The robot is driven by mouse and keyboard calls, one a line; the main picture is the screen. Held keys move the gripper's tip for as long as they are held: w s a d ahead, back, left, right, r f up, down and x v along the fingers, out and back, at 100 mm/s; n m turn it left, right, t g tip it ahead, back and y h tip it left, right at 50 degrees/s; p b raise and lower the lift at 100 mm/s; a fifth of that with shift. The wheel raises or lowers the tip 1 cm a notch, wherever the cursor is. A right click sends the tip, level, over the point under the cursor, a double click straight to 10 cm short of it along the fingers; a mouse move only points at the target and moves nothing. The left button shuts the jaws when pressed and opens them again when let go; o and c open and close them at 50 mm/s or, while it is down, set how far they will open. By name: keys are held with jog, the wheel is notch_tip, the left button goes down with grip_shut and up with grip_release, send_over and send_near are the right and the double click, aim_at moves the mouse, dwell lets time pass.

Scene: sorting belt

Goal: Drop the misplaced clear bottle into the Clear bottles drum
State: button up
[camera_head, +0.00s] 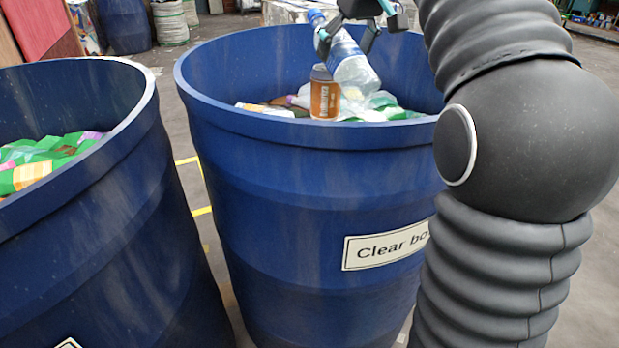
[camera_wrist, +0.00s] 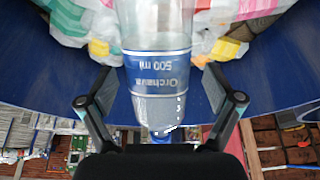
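A clear bottle with a blue label (camera_head: 347,58) is tilted above the Clear bottles drum (camera_head: 300,205), whose label is partly hidden by my arm. It also shows in the wrist view (camera_wrist: 160,70), between the fingers of my gripper (camera_wrist: 160,92). A narrow gap shows between each finger and the bottle, so the fingers look open around it. In the head view my gripper (camera_head: 347,38) is over the drum's mouth. The bottle's lower end overlaps the drum's contents in the picture; whether it touches them I cannot tell.
A brown bottle with an orange label (camera_head: 324,98) stands among mixed packaging inside the Clear bottles drum, near its front rim. A second blue drum (camera_head: 100,230) with green packaging (camera_head: 38,160) is at the left. Another blue drum (camera_head: 124,25) stands behind.

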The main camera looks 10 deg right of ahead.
jog(key=shift+r, duration=0.1)
jog(key=v, duration=1.1)
jog(key=shift+s+r, duration=0.2)
jog(key=shift+r, duration=0.15)
jog(key=shift+d, duration=0.1)
